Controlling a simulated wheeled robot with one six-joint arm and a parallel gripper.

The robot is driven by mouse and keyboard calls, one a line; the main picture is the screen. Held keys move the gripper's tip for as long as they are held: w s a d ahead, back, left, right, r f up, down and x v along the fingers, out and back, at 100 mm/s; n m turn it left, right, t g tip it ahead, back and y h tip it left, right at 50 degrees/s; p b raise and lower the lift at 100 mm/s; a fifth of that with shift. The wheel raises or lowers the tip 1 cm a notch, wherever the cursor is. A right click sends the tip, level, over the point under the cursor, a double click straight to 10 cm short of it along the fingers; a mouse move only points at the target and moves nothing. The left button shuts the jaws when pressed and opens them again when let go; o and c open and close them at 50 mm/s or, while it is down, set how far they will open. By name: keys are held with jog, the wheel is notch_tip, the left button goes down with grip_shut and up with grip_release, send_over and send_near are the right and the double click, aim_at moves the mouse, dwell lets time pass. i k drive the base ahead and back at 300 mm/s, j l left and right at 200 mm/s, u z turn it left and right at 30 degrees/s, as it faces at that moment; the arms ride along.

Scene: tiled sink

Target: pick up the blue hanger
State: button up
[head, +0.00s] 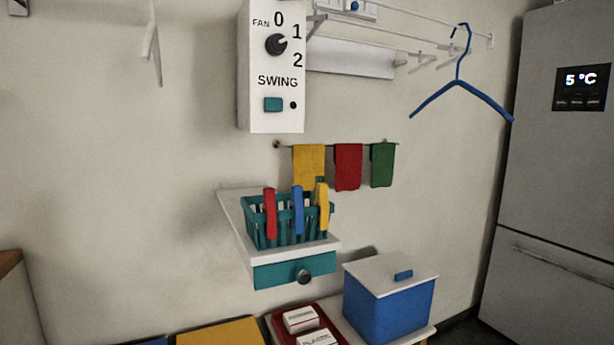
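The blue hanger (461,85) hangs at the upper right of the head view. Its hook is at the white wire rack (415,40) on the wall, and its two arms slope down to either side. The hanger carries nothing and nothing covers it. My gripper does not show in this view.
A grey fridge (555,170) stands close to the hanger's right end. A fan control box (270,90) is left of the rack. Below are a rail with cloths (348,167), a shelf holding a teal basket (290,222), and a blue lidded box (388,305).

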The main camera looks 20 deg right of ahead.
aim_at(481, 95)
jog(key=z, duration=1.3)
jog(key=i+l, duration=0.1)
